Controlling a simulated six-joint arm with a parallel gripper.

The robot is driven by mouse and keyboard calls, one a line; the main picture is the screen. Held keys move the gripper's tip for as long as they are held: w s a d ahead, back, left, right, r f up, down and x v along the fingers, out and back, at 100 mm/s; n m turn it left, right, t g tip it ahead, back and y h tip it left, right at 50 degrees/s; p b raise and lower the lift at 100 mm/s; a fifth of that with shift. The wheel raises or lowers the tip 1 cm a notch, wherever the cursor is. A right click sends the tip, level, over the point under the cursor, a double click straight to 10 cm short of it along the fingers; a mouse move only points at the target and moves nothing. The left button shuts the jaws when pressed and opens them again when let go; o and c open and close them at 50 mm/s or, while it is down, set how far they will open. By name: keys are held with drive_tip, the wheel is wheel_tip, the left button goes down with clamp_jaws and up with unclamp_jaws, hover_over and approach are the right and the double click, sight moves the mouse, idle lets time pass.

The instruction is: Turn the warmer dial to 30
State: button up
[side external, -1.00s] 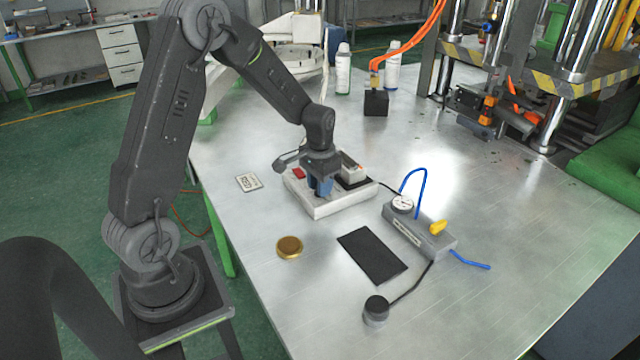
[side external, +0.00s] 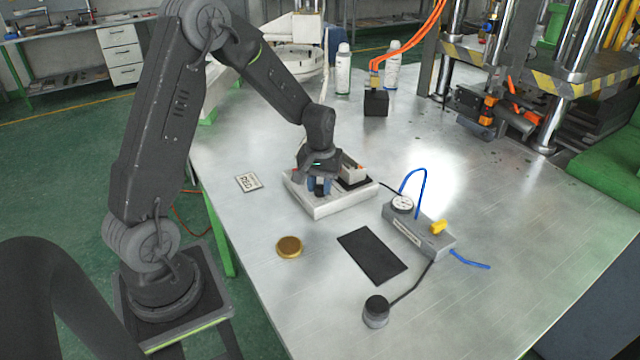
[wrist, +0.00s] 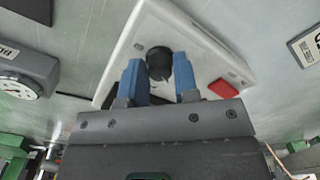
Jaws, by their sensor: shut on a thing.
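The warmer is a flat white box (side external: 325,208) on the metal table. It also fills the middle of the wrist view (wrist: 190,35). Its black dial (wrist: 158,62) stands up from the top face. My gripper (side external: 320,184) points down over the box, with its blue fingertips (wrist: 160,75) on either side of the dial and shut on it. A red button (wrist: 223,89) sits on the box beside the dial. I cannot read any dial marks or the dial's setting in either view.
A grey block with a gauge (side external: 402,204) and yellow lever (side external: 439,227) stands right of the warmer. A dark mat (side external: 372,255), brass disc (side external: 289,247), black-topped knob (side external: 376,310) and label plate (side external: 248,182) lie around. The table's front left is mostly clear.

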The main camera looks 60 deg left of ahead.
sight(320, 186)
drive_tip(key=shift+n, duration=2.3)
drive_tip(key=o, duration=0.9)
drive_tip(key=shift+r, duration=0.1)
wheel_tip(320, 186, up, 14)
